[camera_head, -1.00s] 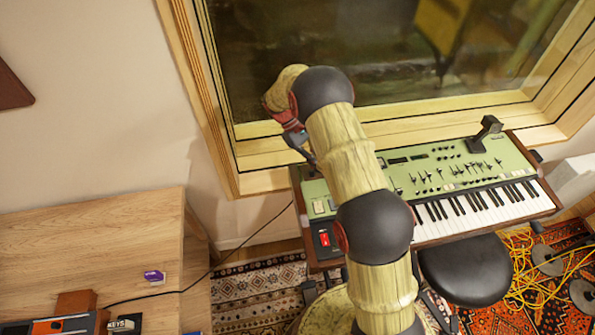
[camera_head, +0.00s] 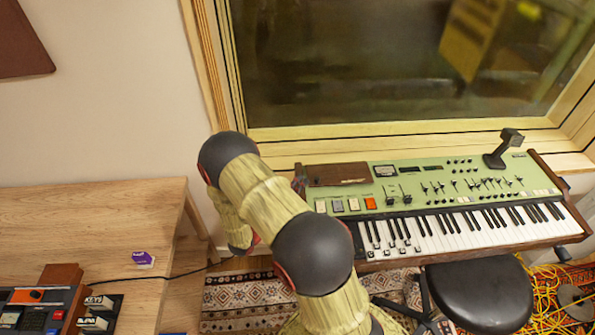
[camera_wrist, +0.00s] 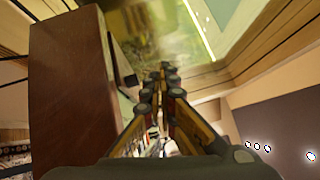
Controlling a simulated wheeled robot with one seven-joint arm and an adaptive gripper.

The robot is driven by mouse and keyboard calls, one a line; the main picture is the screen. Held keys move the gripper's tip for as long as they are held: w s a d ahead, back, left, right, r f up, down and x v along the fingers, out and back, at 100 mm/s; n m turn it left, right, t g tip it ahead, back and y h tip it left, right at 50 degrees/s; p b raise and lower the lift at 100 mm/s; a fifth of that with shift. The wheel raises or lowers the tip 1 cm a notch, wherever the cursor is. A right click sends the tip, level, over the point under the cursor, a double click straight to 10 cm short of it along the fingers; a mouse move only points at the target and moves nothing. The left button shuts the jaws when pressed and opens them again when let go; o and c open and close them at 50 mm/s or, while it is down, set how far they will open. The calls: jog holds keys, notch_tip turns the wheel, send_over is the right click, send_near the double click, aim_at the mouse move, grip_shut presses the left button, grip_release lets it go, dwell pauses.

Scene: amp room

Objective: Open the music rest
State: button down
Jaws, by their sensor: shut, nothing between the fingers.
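The green keyboard (camera_head: 432,172) stands below the window. A brown flat panel (camera_head: 338,174) lies at the back left of its top; it looks like the music rest, lying down, but I cannot be sure. My gripper (camera_wrist: 168,72) is shut and empty in the wrist view. A large brown wooden face (camera_wrist: 75,90), probably part of the keyboard, stands close on its left there, apart from the fingertips. In the head view my arm mostly hides my gripper, and only a small part shows by the left end of the keyboard.
A black post-like device (camera_head: 503,148) stands at the keyboard's back right. A black stool (camera_head: 480,290) is in front. A wooden desk (camera_head: 90,225) is on the left, with a small purple box (camera_head: 143,258). The window frame (camera_head: 400,136) runs close behind the keyboard.

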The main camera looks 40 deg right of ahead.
jog(key=shift+w, duration=0.15)
jog(key=shift+d, duration=0.25)
jog(key=d+b, duration=0.1)
jog(key=d, duration=0.2)
jog(key=d+r+b, duration=0.1)
jog(key=d, duration=0.2)
jog(key=d+b, duration=0.1)
jog(key=d, duration=0.2)
jog(key=shift+w+r, duration=0.3)
jog(key=shift+w, duration=0.05)
dwell(0.8)
